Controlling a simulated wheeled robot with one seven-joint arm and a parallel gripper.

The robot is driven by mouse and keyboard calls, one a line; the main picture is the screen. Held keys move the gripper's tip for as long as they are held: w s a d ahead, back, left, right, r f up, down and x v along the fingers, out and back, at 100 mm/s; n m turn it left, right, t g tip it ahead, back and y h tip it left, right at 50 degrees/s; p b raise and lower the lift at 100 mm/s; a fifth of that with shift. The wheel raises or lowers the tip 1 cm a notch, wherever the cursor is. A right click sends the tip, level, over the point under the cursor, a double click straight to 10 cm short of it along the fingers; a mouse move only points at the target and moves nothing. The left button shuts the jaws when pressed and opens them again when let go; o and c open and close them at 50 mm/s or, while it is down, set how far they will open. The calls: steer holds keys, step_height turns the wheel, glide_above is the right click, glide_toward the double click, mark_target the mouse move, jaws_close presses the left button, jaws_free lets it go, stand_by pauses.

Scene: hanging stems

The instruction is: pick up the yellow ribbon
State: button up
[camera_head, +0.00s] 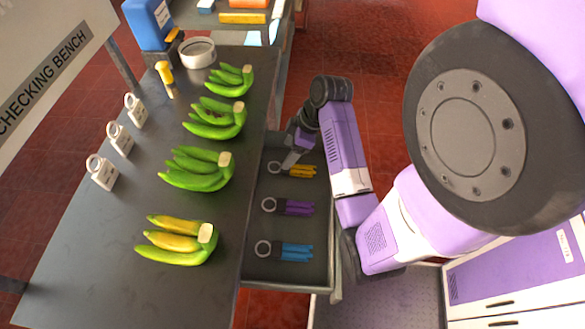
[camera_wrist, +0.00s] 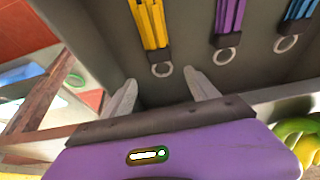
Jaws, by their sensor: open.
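The yellow ribbon (camera_head: 299,171) is a bundle of yellow strips with a grey ring at one end. It lies in a grey drawer (camera_head: 290,228) beside the bench, above the purple and blue ribbons in the head view. In the wrist view the yellow ribbon (camera_wrist: 149,25) hangs down from the top, its ring at the lower end. My gripper (camera_wrist: 160,85) is open and empty, its fingers on either side of that ring in the picture. In the head view my gripper (camera_head: 291,160) is by the ring end. I cannot tell its exact height above the ribbon.
A purple ribbon (camera_head: 294,208) and a blue ribbon (camera_head: 293,251) lie in the same drawer. The drawer walls rise around them. Several banana bunches (camera_head: 197,168) lie on the dark bench (camera_head: 90,245), with white ringed tags (camera_head: 102,176) along its left side.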

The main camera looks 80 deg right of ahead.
mark_target(291, 169)
steer(key=shift+s+f+p+x, duration=0.1)
steer(key=shift+s+p+x, duration=0.1)
steer(key=shift+x, duration=0.95)
steer(key=shift+s+f+p+x, duration=0.1)
steer(key=shift+s+x, duration=0.05)
steer(key=shift+x, duration=0.95)
steer(key=shift+s+p+x, duration=0.1)
steer(key=shift+s+x, duration=0.1)
steer(key=shift+x, duration=0.95)
steer(key=shift+a, duration=0.15)
steer(key=c, duration=1.4)
